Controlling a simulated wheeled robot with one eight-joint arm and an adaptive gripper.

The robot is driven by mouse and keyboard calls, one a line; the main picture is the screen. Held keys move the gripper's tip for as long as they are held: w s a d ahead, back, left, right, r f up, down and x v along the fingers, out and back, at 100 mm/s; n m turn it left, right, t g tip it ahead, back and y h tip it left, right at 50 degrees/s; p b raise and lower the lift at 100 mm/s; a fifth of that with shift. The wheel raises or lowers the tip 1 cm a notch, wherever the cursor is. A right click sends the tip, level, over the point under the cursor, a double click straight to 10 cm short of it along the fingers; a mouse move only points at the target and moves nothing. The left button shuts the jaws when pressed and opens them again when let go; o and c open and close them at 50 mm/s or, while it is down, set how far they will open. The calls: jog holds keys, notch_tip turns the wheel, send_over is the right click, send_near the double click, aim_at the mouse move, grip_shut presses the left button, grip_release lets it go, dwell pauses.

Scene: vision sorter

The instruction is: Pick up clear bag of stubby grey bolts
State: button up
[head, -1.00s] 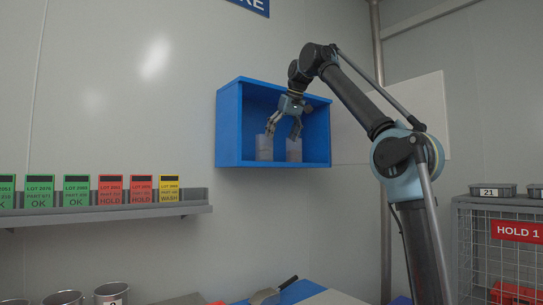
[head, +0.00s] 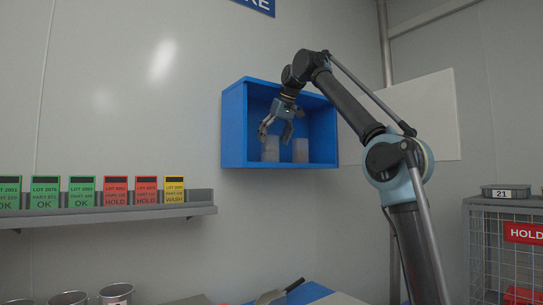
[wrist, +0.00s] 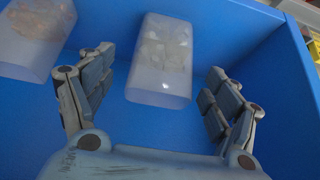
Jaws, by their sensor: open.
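Two pale, cloudy bags stand in a blue wall box (head: 234,125). The left one in the head view (head: 270,148) appears to be the bag with whitish-grey contents in the wrist view (wrist: 161,62); its bolts are too blurred to make out. The other bag (head: 300,150) shows brownish-orange contents at the upper left of the wrist view (wrist: 35,38). My gripper (head: 275,136) is open and empty at the box's mouth. In the wrist view its fingers (wrist: 158,100) are spread on either side of the grey bag, with gaps on both sides.
The box walls close in around the bags. A grey shelf (head: 110,217) with green, red and yellow lot cards runs along the wall at left. Metal cups (head: 116,293) stand below. A wire cage with a HOLD sign (head: 525,233) is at right.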

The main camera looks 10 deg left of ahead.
aim_at(271, 147)
jog(key=shift+x, duration=2.05)
jog(key=c, duration=1.3)
